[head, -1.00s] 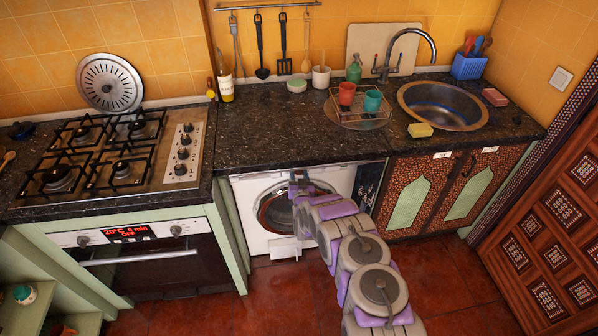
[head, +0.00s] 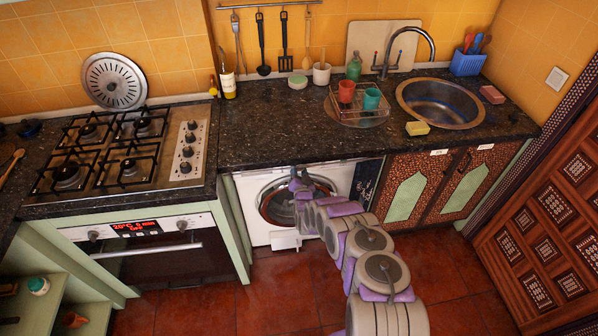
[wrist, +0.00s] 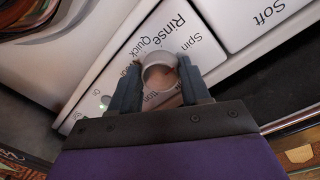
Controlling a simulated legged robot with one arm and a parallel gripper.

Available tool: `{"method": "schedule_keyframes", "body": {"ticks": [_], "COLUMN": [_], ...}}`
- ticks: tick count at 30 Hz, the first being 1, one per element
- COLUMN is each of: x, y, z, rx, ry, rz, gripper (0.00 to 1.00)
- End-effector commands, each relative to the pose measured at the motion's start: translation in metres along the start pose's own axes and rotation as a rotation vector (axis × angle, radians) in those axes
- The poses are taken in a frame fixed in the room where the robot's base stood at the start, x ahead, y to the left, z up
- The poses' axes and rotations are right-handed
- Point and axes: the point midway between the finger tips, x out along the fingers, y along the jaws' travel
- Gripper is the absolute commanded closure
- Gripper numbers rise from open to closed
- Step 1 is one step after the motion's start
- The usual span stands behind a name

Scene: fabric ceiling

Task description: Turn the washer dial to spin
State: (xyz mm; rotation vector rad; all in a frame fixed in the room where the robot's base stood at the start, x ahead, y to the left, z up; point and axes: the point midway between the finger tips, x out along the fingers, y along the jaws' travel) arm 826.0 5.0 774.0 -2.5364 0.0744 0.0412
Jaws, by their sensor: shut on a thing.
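The washer (head: 252,205) is a white front-loader under the dark counter, with a round glass door. Its dial (wrist: 158,60) is a light grey round knob on the white panel in the wrist view. Black labels around it read Off, Quick, Rinse and Spin; others are partly covered by my gripper. I cannot tell which label the dial points to. My gripper (wrist: 160,74) is shut on the dial, one dark finger on each side. In the head view my gripper (head: 297,180) is at the washer's front, and my arm hides the dial there.
A drawer labelled Soft (wrist: 255,20) is beside the dial panel. A small green light (wrist: 105,99) shows near Off. The oven (head: 150,250) stands left of the washer, and patterned cabinets (head: 430,190) stand to its right. Red tiled floor (head: 275,295) is open in front.

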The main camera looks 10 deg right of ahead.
Motion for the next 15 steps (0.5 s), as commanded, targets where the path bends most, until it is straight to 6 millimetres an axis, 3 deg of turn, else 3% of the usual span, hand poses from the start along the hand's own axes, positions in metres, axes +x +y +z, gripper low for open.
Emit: {"method": "schedule_keyframes", "body": {"ticks": [8, 9, 15], "x": [0.0003, 0.0003, -0.0001], "y": [0.0010, 0.0010, 0.0005], "z": [-0.0007, -0.0007, -0.0008], "rx": [0.002, 0.001, 0.001], "ry": [0.001, 0.001, 0.001], "rz": [0.002, 0.002, 0.001], "gripper": [0.84, 0.51, 0.31]}}
